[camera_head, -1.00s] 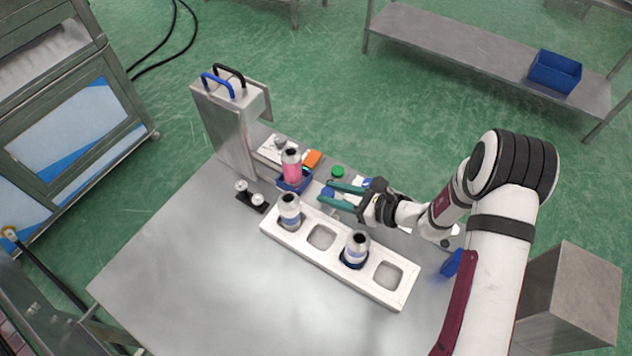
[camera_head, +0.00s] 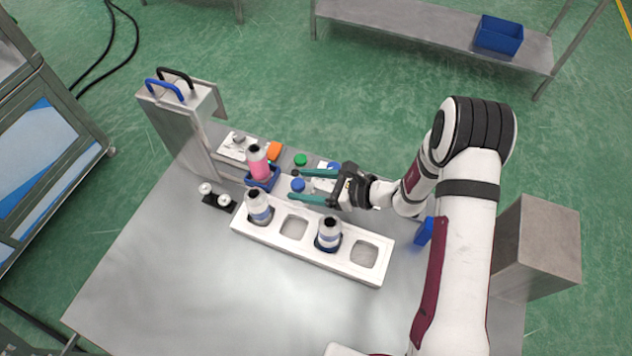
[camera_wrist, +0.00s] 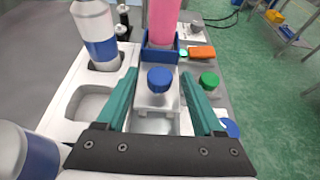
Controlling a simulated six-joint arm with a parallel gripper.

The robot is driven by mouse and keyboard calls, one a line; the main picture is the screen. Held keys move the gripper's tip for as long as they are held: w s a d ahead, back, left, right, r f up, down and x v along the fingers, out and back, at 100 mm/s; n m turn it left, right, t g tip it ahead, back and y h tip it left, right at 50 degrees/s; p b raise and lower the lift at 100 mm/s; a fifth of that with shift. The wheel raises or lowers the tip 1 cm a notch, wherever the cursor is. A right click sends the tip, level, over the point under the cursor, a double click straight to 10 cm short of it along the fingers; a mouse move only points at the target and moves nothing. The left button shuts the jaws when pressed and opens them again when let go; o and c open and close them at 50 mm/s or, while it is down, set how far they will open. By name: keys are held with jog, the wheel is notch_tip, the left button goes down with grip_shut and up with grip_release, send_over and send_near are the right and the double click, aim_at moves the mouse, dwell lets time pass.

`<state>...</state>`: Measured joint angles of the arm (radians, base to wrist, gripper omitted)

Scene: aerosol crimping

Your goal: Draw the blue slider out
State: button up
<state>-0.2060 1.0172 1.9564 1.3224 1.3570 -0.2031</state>
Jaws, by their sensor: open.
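The blue slider (camera_head: 270,184) is a blue open-topped holder with a pink can (camera_head: 258,163) upright in it. A pale block with a round blue knob (camera_wrist: 159,80) sits on the near side of the holder in the wrist view; the knob shows in the head view too (camera_head: 298,185). My gripper (camera_head: 294,184) is open and empty. Its two teal fingers lie on either side of the knob, with gaps visible in the wrist view (camera_wrist: 160,85). Whether the knob joins the slider is unclear.
A white rack (camera_head: 312,250) with two grey-and-blue cans runs alongside the fingers. A green cap (camera_head: 300,159) and an orange block (camera_head: 274,151) lie on the far side. The press (camera_head: 180,125) has blue and black handles on top. The front table is clear.

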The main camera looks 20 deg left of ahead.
jog(key=v, duration=1.6)
jog(key=shift+f, duration=0.1)
jog(key=s+r+n+g+h, duration=0.3)
jog(key=s+r+n, duration=0.2)
jog(key=s+r, duration=0.25)
jog(key=s+d+r+n+t+h, duration=0.1)
jog(key=s+d+r+n+h, duration=0.1)
jog(key=s, duration=0.5)
jog(key=s+d+r+n+t+h, duration=0.1)
jog(key=s+d+r+n+h, duration=0.1)
jog(key=s+d+n+h, duration=0.3)
jog(key=s+d+h, duration=0.1)
jog(key=d, duration=0.1)
jog(key=shift+s+d+r+t+h, duration=0.3)
jog(key=shift+s+d+r+t, duration=0.05)
jog(key=shift+d+t, duration=0.05)
dwell(0.3)
